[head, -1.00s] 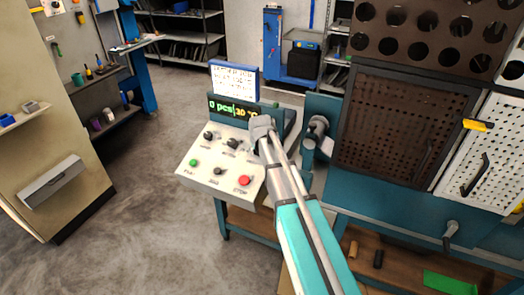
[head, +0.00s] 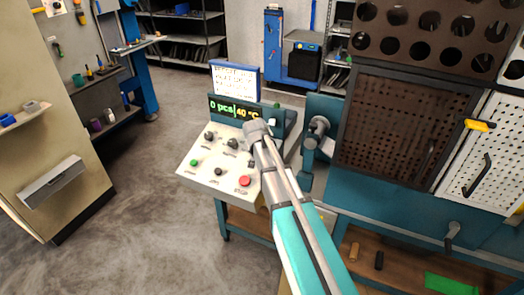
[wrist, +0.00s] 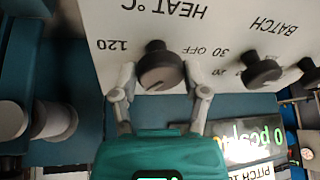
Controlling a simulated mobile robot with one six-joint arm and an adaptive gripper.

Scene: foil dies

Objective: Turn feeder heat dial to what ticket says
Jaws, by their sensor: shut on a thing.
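The feeder heat dial (wrist: 158,62) is a dark round knob below the upside-down "HEAT °C" lettering in the wrist view, between the marks "120" and "30 OFF". My gripper (wrist: 160,76) has one finger on each side of the knob and is shut on it. In the head view my gripper (head: 257,128) hides the dial at the panel's upper right. The display (head: 234,109) reads "0 pcs" and "40 °C". The ticket (head: 235,79) is a white sheet in a blue frame above the display. Its writing is too small to read.
The batch knob (wrist: 261,70) sits beside the heat dial. The sloped panel also has a green button (head: 194,163), a red button (head: 244,180) and other dark knobs. A teal machine with a dark perforated door (head: 405,125) stands close on the right. Open floor lies left.

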